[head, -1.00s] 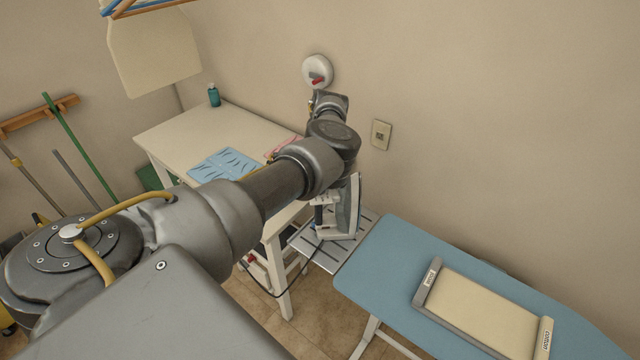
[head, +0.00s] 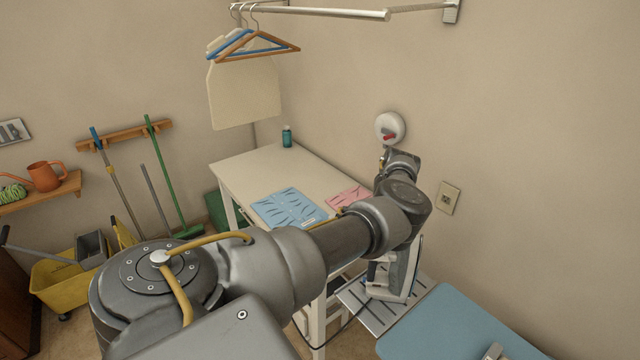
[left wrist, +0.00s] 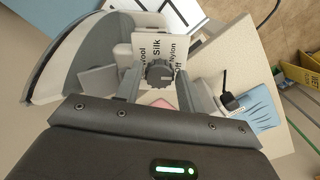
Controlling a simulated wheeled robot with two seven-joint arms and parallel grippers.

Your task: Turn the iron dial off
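The iron (head: 405,272) stands on the slatted metal rest between the table and the ironing board, partly behind my left arm. In the left wrist view its grey body (left wrist: 75,58) fills the upper left. Its dark ridged dial (left wrist: 160,73) sits before a white label (left wrist: 152,42) reading Wool, Silk, Nylon and Off. The dial's setting is not clear. My left gripper (left wrist: 160,82) is open, with one finger on each side of the dial in the picture. I cannot tell whether they touch it. My right gripper is not in view.
The white table (head: 240,168) with blue (head: 290,208) and pink (head: 347,196) folded cloths stands behind my left arm. The blue ironing board (head: 445,325) is at lower right. A white wall fixture (head: 390,127) and wall plate (head: 448,198) are close to the arm.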

